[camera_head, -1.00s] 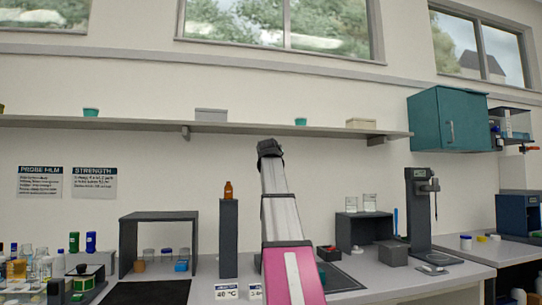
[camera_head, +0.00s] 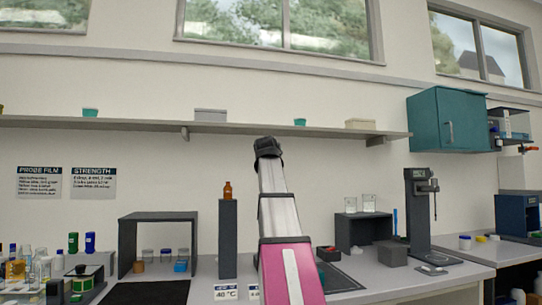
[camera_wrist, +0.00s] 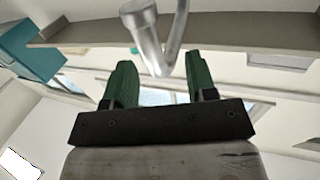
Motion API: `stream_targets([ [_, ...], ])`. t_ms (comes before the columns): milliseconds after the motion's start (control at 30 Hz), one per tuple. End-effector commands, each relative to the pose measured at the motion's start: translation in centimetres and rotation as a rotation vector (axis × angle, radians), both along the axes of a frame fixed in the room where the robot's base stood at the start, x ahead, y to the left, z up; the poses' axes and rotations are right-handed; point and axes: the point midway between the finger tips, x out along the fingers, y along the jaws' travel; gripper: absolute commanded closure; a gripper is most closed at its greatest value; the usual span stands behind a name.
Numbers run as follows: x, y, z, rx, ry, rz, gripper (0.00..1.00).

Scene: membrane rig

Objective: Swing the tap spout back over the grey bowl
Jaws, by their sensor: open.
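A bent silvery metal tube with a wider round end, which looks like the tap spout (camera_wrist: 150,46), is at the top of the wrist view. My gripper (camera_wrist: 157,76) is open, with its two green fingers apart. The tube's bend reaches down toward the gap between the fingertips; I cannot tell whether it touches either finger. In the head view my own arm stands in front of the bench middle, and neither my gripper nor the spout can be made out there. I see no grey bowl in either view.
A dark pillar (camera_head: 228,240) carrying a brown bottle (camera_head: 228,190) stands left of my arm. A dark open stand (camera_head: 158,218) is further left. To the right are a small dark shelf with beakers (camera_head: 357,232) and a tall instrument (camera_head: 418,205). A wall shelf (camera_head: 240,126) runs above.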

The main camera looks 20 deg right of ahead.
Motion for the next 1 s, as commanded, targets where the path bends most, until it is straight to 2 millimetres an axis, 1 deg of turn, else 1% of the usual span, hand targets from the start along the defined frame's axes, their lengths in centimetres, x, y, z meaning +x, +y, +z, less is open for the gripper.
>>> stream_targets([
  [33, -1.2, 0.6, -0.2, 0.000, -0.002, 0.001, 0.48],
  [100, -2.4, 1.3, -0.1, 0.000, -0.002, 0.002, 0.48],
  [200, -3.6, 2.0, -0.2, 0.000, -0.001, 0.001, 0.48],
  [300, -4.3, 2.4, -0.1, 0.001, -0.002, 0.001, 0.48],
  [1000, -4.5, 2.4, 0.0, 0.001, 0.000, 0.000, 0.48],
])
